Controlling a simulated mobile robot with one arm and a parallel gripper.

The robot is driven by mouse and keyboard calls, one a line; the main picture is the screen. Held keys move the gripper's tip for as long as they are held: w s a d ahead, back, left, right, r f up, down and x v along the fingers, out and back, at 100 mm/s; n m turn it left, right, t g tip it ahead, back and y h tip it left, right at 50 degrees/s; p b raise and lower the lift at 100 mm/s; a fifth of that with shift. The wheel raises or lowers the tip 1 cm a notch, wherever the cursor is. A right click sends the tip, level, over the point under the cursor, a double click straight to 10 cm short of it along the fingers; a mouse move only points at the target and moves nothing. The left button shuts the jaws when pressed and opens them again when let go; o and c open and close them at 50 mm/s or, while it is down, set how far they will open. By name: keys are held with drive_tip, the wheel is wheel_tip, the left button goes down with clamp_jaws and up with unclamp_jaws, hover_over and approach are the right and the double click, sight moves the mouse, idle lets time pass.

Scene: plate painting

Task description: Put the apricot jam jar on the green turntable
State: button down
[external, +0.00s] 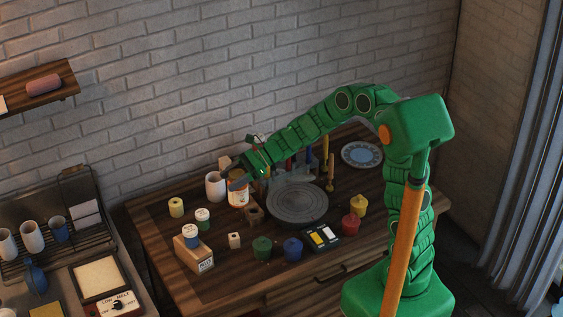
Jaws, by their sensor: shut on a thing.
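The jam jar (239,199), orange with a pale label, is at the left of the turntable, below my gripper. My gripper (237,183) is at the jar's top and shut on it. I cannot tell whether the jar's base touches the table. The turntable (298,205) is a round, ridged disc that looks grey-green here, and it is empty. It lies right of the jar, with a gap between them. My arm reaches in from the right, above the back of the table.
A white mug (214,188) stands close left of the jar, and a small brown block (254,215) close in front. Paint pots, including green (262,249) and blue (293,249), and a palette (321,237) line the turntable's front. A blue-rimmed plate (362,154) lies behind right.

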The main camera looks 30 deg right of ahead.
drive_tip(key=s+d+f+g, duration=0.1)
drive_tip(key=s+d, duration=0.4)
drive_tip(key=d, duration=0.9)
drive_tip(key=s+d+f, duration=0.1)
drive_tip(key=s+d, duration=0.3)
drive_tip(key=d, duration=1.1)
drive_tip(key=w+a+f, duration=0.3)
drive_tip(key=w+f, duration=0.9)
drive_tip(key=w, duration=0.1)
drive_tip(key=shift+w+f+n, duration=0.25)
drive_tip(key=shift+w+n, duration=0.05)
drive_tip(key=shift+n, duration=0.1)
drive_tip(key=shift+f, duration=0.2)
drive_tip(key=shift+c, duration=1)
unclamp_jaws()
